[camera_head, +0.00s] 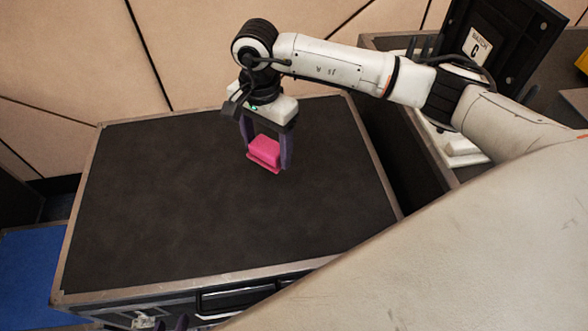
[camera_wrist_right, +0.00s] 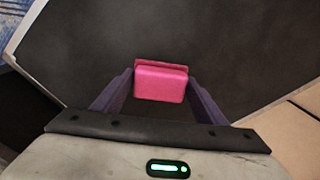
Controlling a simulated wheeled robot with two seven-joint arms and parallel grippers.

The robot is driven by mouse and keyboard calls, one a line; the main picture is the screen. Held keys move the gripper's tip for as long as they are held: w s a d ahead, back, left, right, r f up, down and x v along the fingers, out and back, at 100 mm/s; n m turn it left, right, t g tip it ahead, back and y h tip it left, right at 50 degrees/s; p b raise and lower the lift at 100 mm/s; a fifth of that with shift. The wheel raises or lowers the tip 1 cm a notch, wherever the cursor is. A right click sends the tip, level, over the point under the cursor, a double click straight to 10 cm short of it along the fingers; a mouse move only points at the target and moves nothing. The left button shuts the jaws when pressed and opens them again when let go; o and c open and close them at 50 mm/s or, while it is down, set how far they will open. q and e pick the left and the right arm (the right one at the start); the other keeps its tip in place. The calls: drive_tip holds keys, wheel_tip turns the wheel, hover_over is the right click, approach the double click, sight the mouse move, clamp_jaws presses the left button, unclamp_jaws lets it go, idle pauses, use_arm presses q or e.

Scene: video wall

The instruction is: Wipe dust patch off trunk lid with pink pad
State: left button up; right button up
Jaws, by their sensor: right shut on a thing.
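The trunk lid (camera_head: 200,215) is a dark, flat panel with a metal rim, in the middle of the head view. My right gripper (camera_head: 268,157) points down over its far right part and is shut on the pink pad (camera_head: 264,149). In the right wrist view the pad (camera_wrist_right: 161,84) sits between the two purple fingers. Its lower face is at or just above the lid; I cannot tell if it touches. The lid shows only faint mottling, with no clear dust patch. Dark purple tips of my left gripper (camera_head: 172,323) barely show at the bottom edge.
A wood-panelled wall (camera_head: 70,60) stands behind the trunk. To the right are an open case (camera_head: 435,135) and a dark panel with a white label (camera_head: 482,45). A blue surface (camera_head: 30,275) lies at the lower left. The lid left of the pad is clear.

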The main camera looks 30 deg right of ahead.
drive_tip(key=shift+r+p, duration=0.55)
drive_tip(key=shift+r, duration=0.8)
